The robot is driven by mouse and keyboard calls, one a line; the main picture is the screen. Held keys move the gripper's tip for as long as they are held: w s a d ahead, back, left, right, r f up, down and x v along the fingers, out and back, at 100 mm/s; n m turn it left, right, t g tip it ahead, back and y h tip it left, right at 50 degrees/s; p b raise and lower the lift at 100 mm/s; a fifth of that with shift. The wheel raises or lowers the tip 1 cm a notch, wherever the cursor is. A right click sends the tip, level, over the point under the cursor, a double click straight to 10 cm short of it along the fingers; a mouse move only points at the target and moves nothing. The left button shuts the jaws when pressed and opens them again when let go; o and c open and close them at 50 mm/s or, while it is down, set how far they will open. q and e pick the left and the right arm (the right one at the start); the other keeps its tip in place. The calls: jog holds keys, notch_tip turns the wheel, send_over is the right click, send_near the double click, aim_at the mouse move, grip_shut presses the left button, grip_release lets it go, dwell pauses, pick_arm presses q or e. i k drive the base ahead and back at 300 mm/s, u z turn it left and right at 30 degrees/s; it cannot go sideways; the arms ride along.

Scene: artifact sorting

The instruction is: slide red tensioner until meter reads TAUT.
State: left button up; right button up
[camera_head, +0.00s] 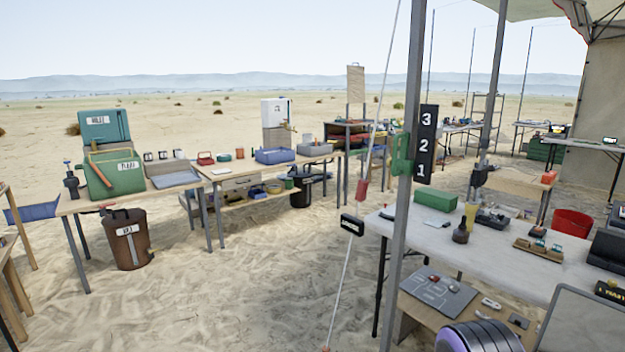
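A pale guy rope (342,283) runs down from the top of the view to the sand, slanting left past a grey pole (399,230). A small red tensioner (362,187) sits on the rope, left of the pole. Just below it, a small black meter box (352,225) is at the rope; its light lettering is too small to read. Neither of my grippers shows in this view.
A green bracket (402,154) and a black sign reading 3, 2, 1 (426,145) are at the pole. A white table (400,235) with several objects stands right, close behind the pole. Workbenches (205,168) stand left. Open sand (240,280) lies between.

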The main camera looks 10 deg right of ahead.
aim_at(361, 190)
jog(key=u, duration=0.3)
jog(key=i, duration=1.25)
